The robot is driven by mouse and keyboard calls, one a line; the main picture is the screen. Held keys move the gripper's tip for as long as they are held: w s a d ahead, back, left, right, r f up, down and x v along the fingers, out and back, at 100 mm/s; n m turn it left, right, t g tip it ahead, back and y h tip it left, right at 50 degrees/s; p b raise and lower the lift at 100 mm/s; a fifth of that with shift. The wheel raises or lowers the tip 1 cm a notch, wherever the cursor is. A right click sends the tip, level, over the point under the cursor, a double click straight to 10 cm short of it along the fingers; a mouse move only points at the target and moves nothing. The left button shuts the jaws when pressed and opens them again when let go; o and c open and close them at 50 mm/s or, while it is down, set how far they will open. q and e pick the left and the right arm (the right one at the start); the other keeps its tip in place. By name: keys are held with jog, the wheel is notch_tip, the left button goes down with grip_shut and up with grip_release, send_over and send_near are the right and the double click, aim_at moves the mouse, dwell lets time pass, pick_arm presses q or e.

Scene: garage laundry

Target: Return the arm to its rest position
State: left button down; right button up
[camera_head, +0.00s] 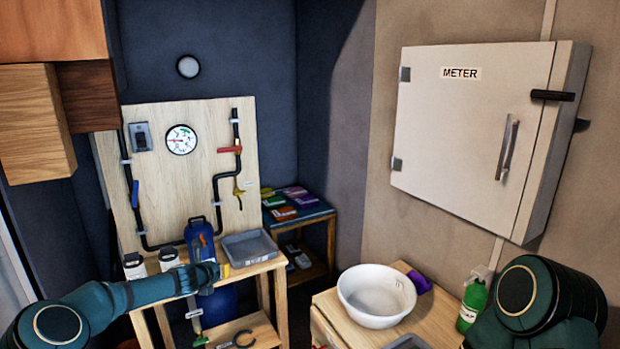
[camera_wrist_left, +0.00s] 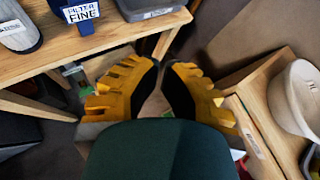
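My left arm comes in from the left in the head view. Its gripper (camera_head: 222,270) is in front of the wooden workbench (camera_head: 262,262), by the blue container (camera_head: 196,230). In the left wrist view the yellow fingers of this gripper (camera_wrist_left: 161,66) lean together, with their tips almost touching and no object between them. The gripper hangs in free space between the bench and the wooden table with the white basin (camera_wrist_left: 303,98). My right arm shows at the lower right of the head view. Its gripper is out of view.
The white basin, a purple item (camera_head: 419,282) and a green bottle (camera_head: 472,305) are at the right table. A meter cabinet (camera_head: 470,130) hangs above. A shelf (camera_head: 318,214) holds colourful packets.

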pick_arm(q)
jog(key=s+d+f+m+g+h, duration=0.1)
jog(key=s+d+f+m+g, duration=0.2)
jog(key=s+d+f+m, duration=0.55)
jog(key=s+d+f+m+g, duration=0.3)
jog(key=s+d+f+m, duration=0.3)
jog(key=s+m, duration=0.5)
jog(key=s+d+f+m+g, duration=0.1)
jog(key=s+m, duration=0.6)
jog(key=s, duration=0.7)
jog(key=s+d+f+m+g, duration=0.2)
jog(key=s+m, duration=0.5)
jog(key=s, duration=0.7)
jog(key=shift+f+g, duration=0.35)
jog(key=shift+g, duration=0.35)
jog(key=shift+a, duration=0.1)
